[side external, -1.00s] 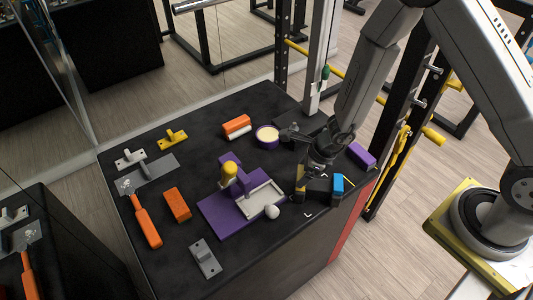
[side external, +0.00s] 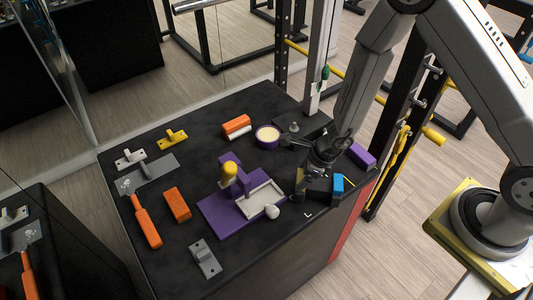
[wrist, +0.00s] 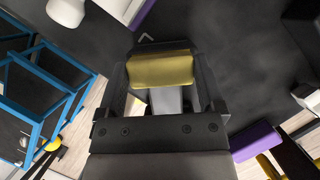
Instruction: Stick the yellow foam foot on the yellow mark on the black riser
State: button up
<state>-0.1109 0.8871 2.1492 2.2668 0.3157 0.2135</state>
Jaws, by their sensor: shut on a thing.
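My gripper (wrist: 162,80) is shut on the yellow foam foot (wrist: 160,69), which lies crosswise between the two black fingers in the wrist view. In the side view my gripper is low over the front right part of the black table, and a bit of yellow (side external: 300,174) shows at its fingers. A dark block shape (side external: 318,189) sits just below the gripper; I cannot tell whether it is the riser. No yellow mark is clear in either view, and the gripper and foot hide much of the area below.
A blue item (side external: 338,184) stands close right of the gripper, with a purple block (side external: 361,155) behind it. A purple plate with a yellow-topped post (side external: 229,172) and a white knob (side external: 272,211) lie left.

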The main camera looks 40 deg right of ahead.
dwell(0.4)
jog(key=o, duration=0.9)
jog(key=shift+f, duration=0.1)
jog(key=shift+o, duration=0.2)
jog(key=v, duration=0.7)
jog(key=shift+r, duration=0.35)
jog(key=shift+s+d, duration=0.1)
jog(key=shift+r, duration=0.1)
notch_tip(320, 180, up, 7)
jog(key=n, duration=1.4)
send_over(313, 183)
jog(key=s, duration=0.4)
jog(key=s+d+r+n+h, duration=0.3)
jog(key=d+r+n, duration=0.2)
jog(key=n, duration=0.8)
jog(key=shift+d+r+g, duration=0.3)
jog(key=shift+d, duration=0.25)
